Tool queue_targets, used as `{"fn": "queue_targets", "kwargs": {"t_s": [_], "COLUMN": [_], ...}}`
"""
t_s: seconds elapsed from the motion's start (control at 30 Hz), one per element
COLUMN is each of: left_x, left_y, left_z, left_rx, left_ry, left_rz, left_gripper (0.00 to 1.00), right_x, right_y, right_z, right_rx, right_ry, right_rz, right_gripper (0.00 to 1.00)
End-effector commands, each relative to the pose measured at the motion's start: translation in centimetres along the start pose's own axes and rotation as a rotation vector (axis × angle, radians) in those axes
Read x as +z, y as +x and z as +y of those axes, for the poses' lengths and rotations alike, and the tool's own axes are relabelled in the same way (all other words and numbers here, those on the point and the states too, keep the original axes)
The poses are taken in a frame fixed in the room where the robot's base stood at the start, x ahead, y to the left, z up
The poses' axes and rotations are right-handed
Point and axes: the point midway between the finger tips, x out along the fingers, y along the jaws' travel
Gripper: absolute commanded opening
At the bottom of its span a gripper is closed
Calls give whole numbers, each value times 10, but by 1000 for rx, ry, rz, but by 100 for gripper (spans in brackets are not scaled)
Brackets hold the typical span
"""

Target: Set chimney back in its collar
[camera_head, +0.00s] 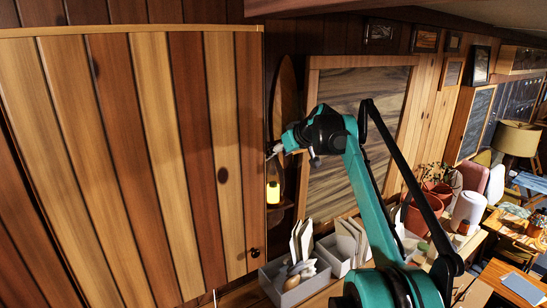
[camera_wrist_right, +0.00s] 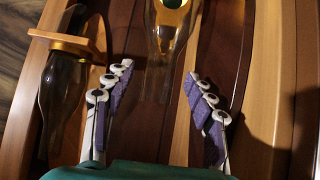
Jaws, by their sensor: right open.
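My right gripper (camera_head: 273,150) is in front of the wall, beside the edge of the striped wood panel. Its fingers also show in the right wrist view (camera_wrist_right: 158,78), spread apart with nothing pinched between them. A clear glass chimney-like piece (camera_wrist_right: 163,45) shows between the fingertips, its open rim toward me; I cannot tell its distance. A second, darker glass shape (camera_wrist_right: 62,95) is at the left, crossed by a wooden collar-like piece (camera_wrist_right: 70,43). A yellow glowing lamp part (camera_head: 273,192) is below the gripper in the head view. My left gripper is out of view.
A large striped wood panel (camera_head: 150,150) with a dark knob fills the left. A framed board (camera_head: 340,110) hangs behind my right arm. Grey bins (camera_head: 293,285) with papers stand below. Pots (camera_head: 425,215) and tables are to the right.

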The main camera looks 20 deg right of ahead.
Motion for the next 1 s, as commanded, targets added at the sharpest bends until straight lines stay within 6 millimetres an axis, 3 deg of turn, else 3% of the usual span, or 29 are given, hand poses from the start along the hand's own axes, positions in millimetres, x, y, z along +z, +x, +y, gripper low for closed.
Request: {"fn": "queue_targets", "kwargs": {"t_s": [0.2,0.4,1.0], "left_x": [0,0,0], "left_y": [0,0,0], "left_z": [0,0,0], "left_rx": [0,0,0], "left_ry": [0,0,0], "left_rz": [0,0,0], "left_gripper": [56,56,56], "right_x": [0,0,0], "right_y": [-48,-72,-77], "right_z": [0,0,0], "right_rx": [2,1,0], "right_ry": [1,1,0], "right_rz": [1,1,1], "right_gripper": [55,55,55]}}
